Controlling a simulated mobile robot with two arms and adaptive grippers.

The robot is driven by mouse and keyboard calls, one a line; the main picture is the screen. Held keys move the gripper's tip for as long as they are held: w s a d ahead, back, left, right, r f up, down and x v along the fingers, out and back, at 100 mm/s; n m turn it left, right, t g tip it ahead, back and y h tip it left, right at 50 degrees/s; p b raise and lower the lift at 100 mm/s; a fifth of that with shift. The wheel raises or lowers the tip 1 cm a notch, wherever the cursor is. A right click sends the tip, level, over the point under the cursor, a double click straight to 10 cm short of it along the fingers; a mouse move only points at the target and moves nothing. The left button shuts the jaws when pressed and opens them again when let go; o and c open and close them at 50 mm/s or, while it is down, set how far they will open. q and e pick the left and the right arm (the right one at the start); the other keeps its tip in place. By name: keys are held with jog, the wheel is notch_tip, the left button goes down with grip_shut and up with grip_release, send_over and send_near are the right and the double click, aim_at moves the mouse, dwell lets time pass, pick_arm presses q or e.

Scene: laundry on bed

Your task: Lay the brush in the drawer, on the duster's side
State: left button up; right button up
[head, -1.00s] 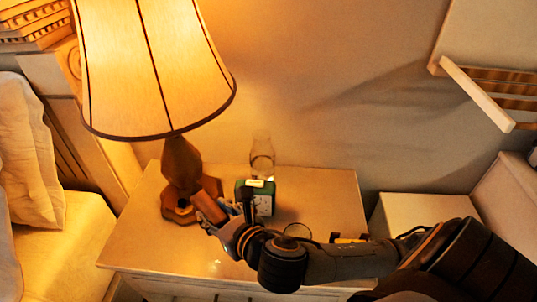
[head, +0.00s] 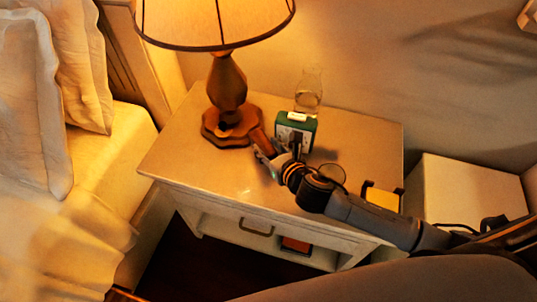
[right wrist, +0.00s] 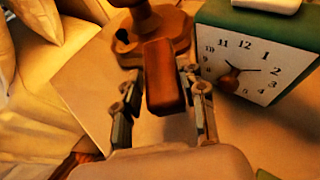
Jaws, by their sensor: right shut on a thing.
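The brush, whose brown wooden block shows (head: 260,139), is held in my right gripper (head: 264,153) above the nightstand top, between the lamp base and the green clock. In the right wrist view the brush (right wrist: 164,75) sits between the two fingers of my right gripper (right wrist: 161,88). The rest of the brush is hidden or too small to tell. The drawer front with its handle (head: 257,229) is below the tabletop's front edge; I cannot tell how far it is open. I cannot make out a duster. My left gripper is not in view.
The lamp (head: 226,85) and green clock (head: 297,130) stand close to the gripper, with a glass vessel (head: 308,92) behind. A yellow object (head: 381,197) is near the right edge. An orange-red object (head: 295,244) shows low on the nightstand's front. The tabletop's left front is clear.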

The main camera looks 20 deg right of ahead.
jog(key=shift+w+f, duration=0.25)
jog(key=shift+w+d+f+b, duration=0.1)
jog(key=shift+f+b, duration=0.1)
jog(key=shift+f, duration=0.7)
jog(key=shift+w+d+f+b, duration=0.1)
jog(key=shift+f+b, duration=0.05)
jog(key=shift+f, duration=0.75)
jog(key=shift+f, duration=0.15)
jog(key=o, duration=1.2)
